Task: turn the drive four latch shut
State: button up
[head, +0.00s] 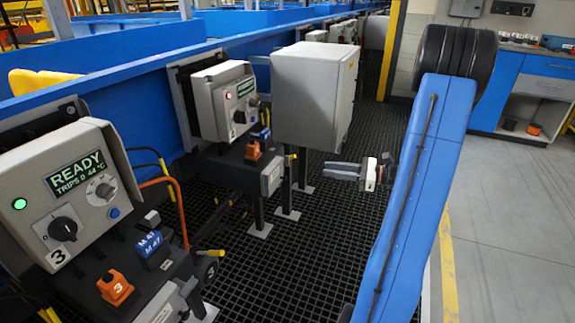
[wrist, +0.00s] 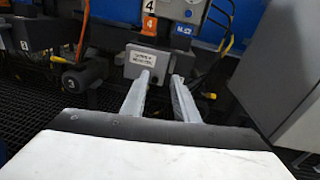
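The drive four station shows a grey control box (head: 225,100) with a red light, a small green-text screen and a dark knob. Below it are an orange block (head: 253,150) and a grey labelled box (head: 271,179). In the wrist view, a "4" plate (wrist: 149,5), the orange block marked 4 (wrist: 150,27) and the labelled box (wrist: 140,61) appear ahead. I cannot make out which part is the latch or its position. My gripper (head: 330,171) is open and empty, right of the station and apart from it. Its fingers (wrist: 161,75) point towards the labelled box in the wrist view.
A large grey cabinet (head: 315,92) stands close beyond drive four, and in the wrist view (wrist: 285,80) at right. The drive three box (head: 72,195) reads READY with a green light at near left. Dark grating (head: 300,265) is clear in front.

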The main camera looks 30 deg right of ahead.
aim_at(287, 161)
jog(key=w+a+m+t, duration=0.1)
jog(key=w+a, duration=0.3)
jog(key=w, duration=0.2)
jog(key=w+a+f+h, duration=0.1)
jog(key=w+a, duration=0.3)
jog(key=w, duration=0.3)
jog(key=shift+w+m+t, duration=0.25)
jog(key=shift+m+t, duration=0.15)
grip_shut()
